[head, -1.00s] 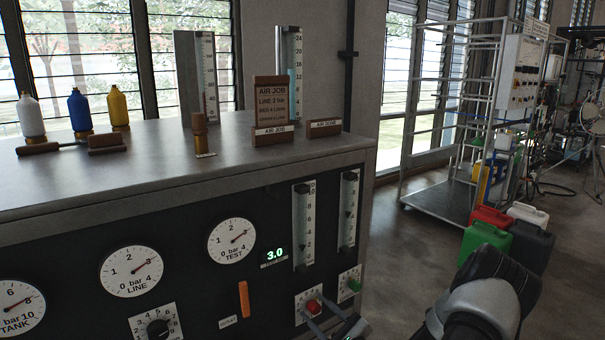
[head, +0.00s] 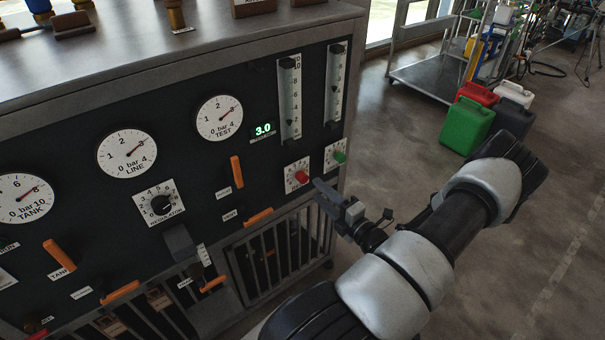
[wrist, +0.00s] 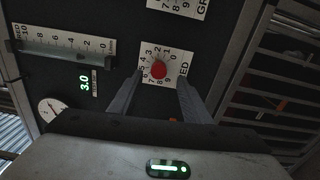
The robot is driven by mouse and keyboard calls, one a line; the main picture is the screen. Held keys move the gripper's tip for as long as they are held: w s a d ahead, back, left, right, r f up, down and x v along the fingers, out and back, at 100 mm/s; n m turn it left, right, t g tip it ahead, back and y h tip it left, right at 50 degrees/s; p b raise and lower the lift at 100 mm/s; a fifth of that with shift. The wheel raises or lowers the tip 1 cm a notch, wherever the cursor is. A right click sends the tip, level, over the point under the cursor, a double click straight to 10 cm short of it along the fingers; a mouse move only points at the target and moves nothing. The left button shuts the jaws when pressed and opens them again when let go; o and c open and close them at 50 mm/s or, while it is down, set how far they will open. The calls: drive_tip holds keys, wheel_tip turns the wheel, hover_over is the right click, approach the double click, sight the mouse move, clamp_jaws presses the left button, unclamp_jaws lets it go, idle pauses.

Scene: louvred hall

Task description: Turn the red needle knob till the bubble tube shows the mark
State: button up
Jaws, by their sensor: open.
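The red needle knob (head: 301,177) sits on a white numbered plate low on the black panel's right side. In the wrist view the red knob (wrist: 159,70) lies between my two fingers, near their tips; I cannot tell whether they touch it. My gripper (wrist: 160,80) is open. In the head view my gripper (head: 322,190) is just right of and below the knob, partly hiding its plate. The left bubble tube (head: 290,97) stands above the knob. A dark float shows low in this tube (wrist: 65,52), seemingly around 2 to 3.
A green knob (head: 340,157) and a second tube (head: 336,85) are close on the right. A green readout (head: 263,130) shows 3.0. Orange levers (head: 236,171) and a regulator knob (head: 160,204) lie left. A barred lower front (head: 285,245) is below. Jerrycans (head: 466,125) stand on the floor.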

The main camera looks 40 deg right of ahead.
sight(305, 180)
drive_tip(key=w+m, duration=0.2)
drive_tip(key=m, duration=0.1)
drive_tip(key=w+m, duration=0.2)
drive_tip(key=m, duration=0.1)
drive_tip(key=w+m+b, duration=0.1)
drive_tip(key=w+m, duration=0.1)
drive_tip(key=m, duration=0.1)
drive_tip(key=shift+w+d+m, duration=0.1)
drive_tip(key=shift+m, duration=0.2)
drive_tip(key=shift+w+d, duration=0.1)
drive_tip(key=shift+w, duration=0.45)
clamp_jaws()
idle(1.2)
